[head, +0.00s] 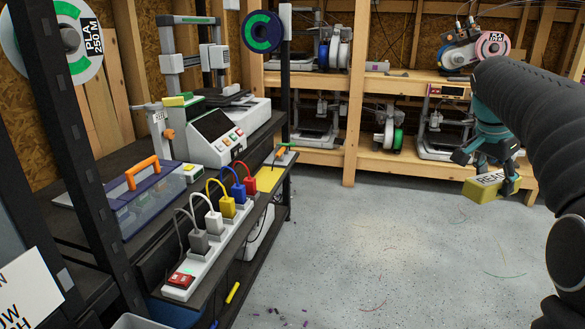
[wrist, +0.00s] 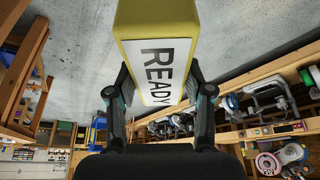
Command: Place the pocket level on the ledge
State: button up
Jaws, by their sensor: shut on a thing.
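My gripper (head: 486,168) hangs at the right of the head view, over the floor and well away from the shelf. It is shut on a yellow block (head: 482,190) with a white label; in the wrist view the block (wrist: 157,25) reads READY between both fingers. A narrow dark ledge (head: 222,268) runs along the shelf front, carrying a power strip and, farther back, a yellow patch (head: 264,173).
The white power strip (head: 183,280) holds several coloured plugs with standing cords. A clear organiser box with an orange handle (head: 145,195) and the screen machine (head: 215,135) stand behind it. A dark upright post (head: 75,150) is at left. The floor (head: 390,240) is mostly open, with scraps.

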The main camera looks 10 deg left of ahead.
aim_at(266, 178)
jog(key=u, duration=0.55)
jog(key=i, duration=1.25)
jog(key=u, duration=0.6)
